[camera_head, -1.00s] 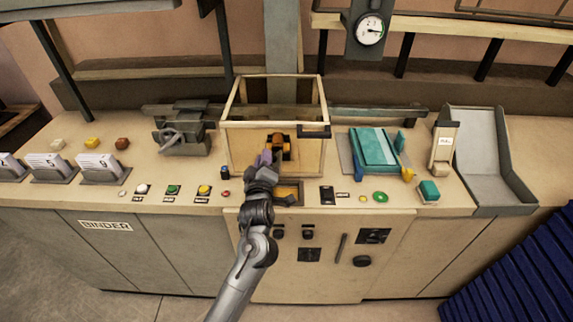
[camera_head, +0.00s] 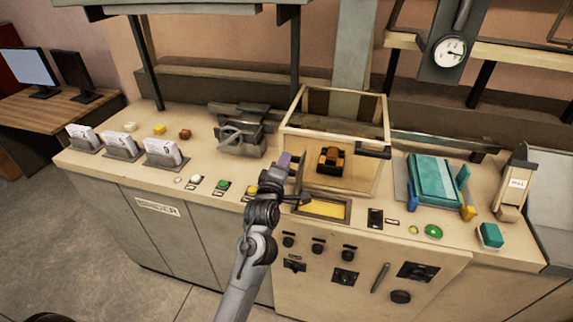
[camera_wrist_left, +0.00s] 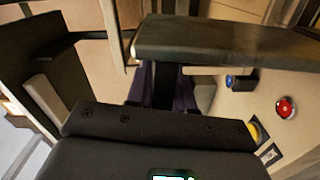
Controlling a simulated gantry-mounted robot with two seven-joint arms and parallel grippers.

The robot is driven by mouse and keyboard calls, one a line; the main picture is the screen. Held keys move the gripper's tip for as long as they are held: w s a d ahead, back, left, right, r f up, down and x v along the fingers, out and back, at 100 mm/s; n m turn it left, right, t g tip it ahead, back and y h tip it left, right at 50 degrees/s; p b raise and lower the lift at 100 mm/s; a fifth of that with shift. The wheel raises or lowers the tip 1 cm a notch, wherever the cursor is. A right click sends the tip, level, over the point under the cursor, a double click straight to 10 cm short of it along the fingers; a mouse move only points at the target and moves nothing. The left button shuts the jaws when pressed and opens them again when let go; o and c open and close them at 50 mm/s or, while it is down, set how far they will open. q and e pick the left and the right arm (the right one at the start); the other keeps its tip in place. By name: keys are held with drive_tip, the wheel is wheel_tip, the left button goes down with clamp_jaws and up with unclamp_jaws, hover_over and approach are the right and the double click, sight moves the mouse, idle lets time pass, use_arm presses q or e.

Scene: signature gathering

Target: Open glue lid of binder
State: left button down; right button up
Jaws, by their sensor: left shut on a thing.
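The glue well (camera_head: 325,208) shows yellow in the front of the binder's worktop, uncovered. A thin grey plate, apparently the glue lid (camera_head: 299,172), stands nearly upright at the well's left edge. My left gripper (camera_head: 294,181) is at that plate, shut on it, with a purple fingertip to its left. In the left wrist view, purple finger pads (camera_wrist_left: 184,95) show between dark bars; the grip itself is largely hidden. My right gripper is not in view.
A clear framed box (camera_head: 335,139) with an orange and black part inside stands just behind the well. Buttons (camera_head: 223,186) line the front edge to the left. A teal clamp block (camera_head: 432,178) is to the right. A grey vise-like device (camera_head: 240,130) stands behind left.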

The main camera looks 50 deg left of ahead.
use_arm(q)
drive_tip(key=shift+a+f, duration=0.1)
drive_tip(key=shift+f, duration=0.1)
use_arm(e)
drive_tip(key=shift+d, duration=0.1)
use_arm(q)
drive_tip(key=c, duration=1.1)
unclamp_jaws()
drive_tip(key=shift+s+r, duration=0.1)
drive_tip(key=shift+r, duration=0.05)
